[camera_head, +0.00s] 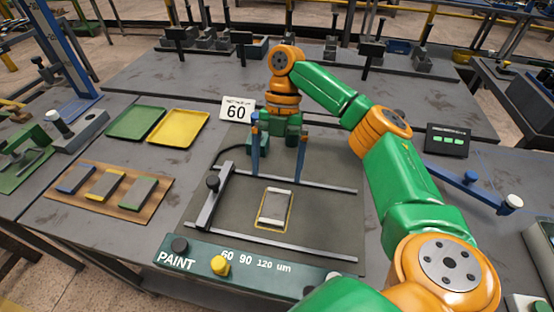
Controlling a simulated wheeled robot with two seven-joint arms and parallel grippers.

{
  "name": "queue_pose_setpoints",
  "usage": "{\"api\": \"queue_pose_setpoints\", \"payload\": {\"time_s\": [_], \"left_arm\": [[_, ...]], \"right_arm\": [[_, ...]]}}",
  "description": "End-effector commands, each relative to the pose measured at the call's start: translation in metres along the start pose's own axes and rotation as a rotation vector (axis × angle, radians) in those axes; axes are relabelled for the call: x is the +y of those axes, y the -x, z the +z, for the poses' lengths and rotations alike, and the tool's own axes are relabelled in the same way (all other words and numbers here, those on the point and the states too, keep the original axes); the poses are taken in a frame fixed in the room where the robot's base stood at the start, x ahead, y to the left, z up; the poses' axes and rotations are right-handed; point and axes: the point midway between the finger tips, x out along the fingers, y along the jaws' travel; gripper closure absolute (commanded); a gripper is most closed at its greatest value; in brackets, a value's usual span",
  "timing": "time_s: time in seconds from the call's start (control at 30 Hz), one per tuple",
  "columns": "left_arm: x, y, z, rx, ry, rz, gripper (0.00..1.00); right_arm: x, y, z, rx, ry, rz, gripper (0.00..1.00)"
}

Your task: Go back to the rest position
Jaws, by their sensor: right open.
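My right arm, green and orange, comes in from the lower right and arches over the bench. Its gripper (277,174) points down above the far part of the paint unit's bed. The two blue fingers are wide apart, with nothing between them. The paint unit (255,269) has a green front panel marked PAINT and 60 90 120 um, with a yellow knob (220,265). A grey bar with a black knob (213,196) lies across the left of its bed. My left gripper is not in view.
A green tray (137,122), a yellow tray (178,128) and a wooden board with three blocks (108,210) are at left. A blue lever (470,182) and a dark display box (447,140) are at right.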

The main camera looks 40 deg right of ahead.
Motion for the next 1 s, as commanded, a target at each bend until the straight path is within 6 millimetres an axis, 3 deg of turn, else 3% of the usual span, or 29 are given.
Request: {"api": "queue_pose_setpoints", "payload": {"time_s": [0.07, 0.53, 0.77, 1.0], "left_arm": [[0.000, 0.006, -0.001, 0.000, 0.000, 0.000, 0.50], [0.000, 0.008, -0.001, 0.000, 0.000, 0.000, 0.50], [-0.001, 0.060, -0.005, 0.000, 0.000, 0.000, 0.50], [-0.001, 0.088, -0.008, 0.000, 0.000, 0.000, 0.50]], "right_arm": [[0.000, 0.009, -0.001, -0.001, -0.001, 0.001, 0.00], [0.000, 0.010, -0.001, -0.001, -0.001, 0.001, 0.00], [0.000, 0.059, -0.021, -0.001, -0.001, 0.001, 0.00], [0.000, 0.085, -0.032, -0.001, -0.001, 0.001, 0.00]]}}
